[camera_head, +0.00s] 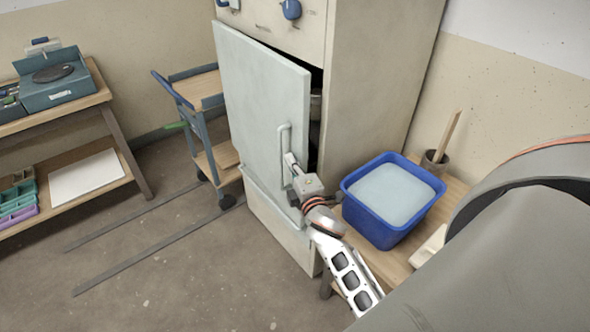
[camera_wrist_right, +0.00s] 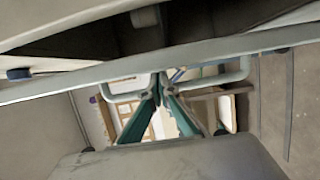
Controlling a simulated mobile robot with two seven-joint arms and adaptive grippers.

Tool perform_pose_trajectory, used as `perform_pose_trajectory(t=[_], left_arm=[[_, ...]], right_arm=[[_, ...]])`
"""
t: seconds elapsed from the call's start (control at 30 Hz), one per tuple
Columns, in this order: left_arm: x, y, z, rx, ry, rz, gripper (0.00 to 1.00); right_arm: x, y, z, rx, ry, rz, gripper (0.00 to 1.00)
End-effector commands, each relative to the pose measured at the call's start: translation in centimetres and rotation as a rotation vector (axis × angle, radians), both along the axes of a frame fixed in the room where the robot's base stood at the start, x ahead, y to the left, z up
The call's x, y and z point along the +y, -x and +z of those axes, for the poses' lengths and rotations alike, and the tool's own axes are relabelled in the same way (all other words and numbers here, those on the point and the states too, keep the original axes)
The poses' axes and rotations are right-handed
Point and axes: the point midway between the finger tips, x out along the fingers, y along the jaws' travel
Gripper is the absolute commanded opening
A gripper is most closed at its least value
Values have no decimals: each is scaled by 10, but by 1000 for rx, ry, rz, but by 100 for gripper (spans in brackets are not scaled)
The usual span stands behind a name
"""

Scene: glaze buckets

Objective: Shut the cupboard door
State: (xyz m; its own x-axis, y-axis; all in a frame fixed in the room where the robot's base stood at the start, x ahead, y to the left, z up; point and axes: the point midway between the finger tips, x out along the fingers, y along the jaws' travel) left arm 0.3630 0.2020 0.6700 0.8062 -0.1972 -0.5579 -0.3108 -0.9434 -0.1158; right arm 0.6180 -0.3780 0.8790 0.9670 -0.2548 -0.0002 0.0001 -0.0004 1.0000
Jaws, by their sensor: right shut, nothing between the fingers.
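The pale grey-green cupboard door (camera_head: 258,95) stands ajar, with a dark gap along its right edge. Its upright bar handle (camera_head: 283,150) is near that edge. My right gripper (camera_head: 291,162) is at the handle, on the front side of the door, with its fingers shut and empty. In the right wrist view, the fingertips (camera_wrist_right: 161,80) meet close to the handle bar (camera_wrist_right: 237,76); I cannot tell whether they touch it. The cupboard (camera_head: 375,60) stands behind the door, and a pot (camera_head: 316,105) partly shows inside. My left gripper is not in view.
A blue tub (camera_head: 374,228) of pale material stands on a wooden bench (camera_head: 455,190) right of the door, close to my right forearm. A brush pot (camera_head: 434,163) is behind it. A trolley (camera_head: 199,88) stands left of the cupboard. The floor (camera_head: 190,285) in front is mostly clear.

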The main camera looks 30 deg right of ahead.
Motion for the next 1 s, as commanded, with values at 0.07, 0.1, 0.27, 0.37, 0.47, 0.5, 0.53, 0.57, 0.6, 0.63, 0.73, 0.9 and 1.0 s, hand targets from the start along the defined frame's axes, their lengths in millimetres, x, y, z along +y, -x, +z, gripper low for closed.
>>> perform_pose_trajectory(t=[0.07, 0.1, 0.27, 0.37, 0.47, 0.5, 0.53, 0.57, 0.6, 0.63, 0.73, 0.9, 1.0], left_arm=[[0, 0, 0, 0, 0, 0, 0], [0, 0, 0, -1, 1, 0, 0], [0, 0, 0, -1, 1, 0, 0], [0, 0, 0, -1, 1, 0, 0], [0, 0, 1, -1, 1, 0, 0], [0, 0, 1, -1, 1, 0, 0], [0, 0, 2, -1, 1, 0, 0], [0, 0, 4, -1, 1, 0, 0], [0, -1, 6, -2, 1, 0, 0], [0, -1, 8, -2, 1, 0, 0], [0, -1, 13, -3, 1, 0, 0], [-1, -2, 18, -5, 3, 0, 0], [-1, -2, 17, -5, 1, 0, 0]], right_arm=[[-2, -5, 0, 0, 0, 0, 0], [-2, -7, 0, 0, 0, 0, 0], [-2, -8, 0, 1, 0, 0, 0], [-2, -8, 0, 1, 0, 0, 0], [-3, -8, 0, 1, 1, 0, 0], [-5, -8, 0, 1, 2, 0, 0], [-8, -8, 0, 2, 3, -1, 0], [-13, -8, 0, 2, 5, -1, 0], [-20, -8, 0, 3, 5, -1, 0], [-27, -8, 0, 4, 7, 0, 0], [-49, -8, 1, 3, 7, 0, 0], [-71, -7, 1, 1, 4, -4, 0], [-76, -7, 2, 0, 5, -7, 0]])
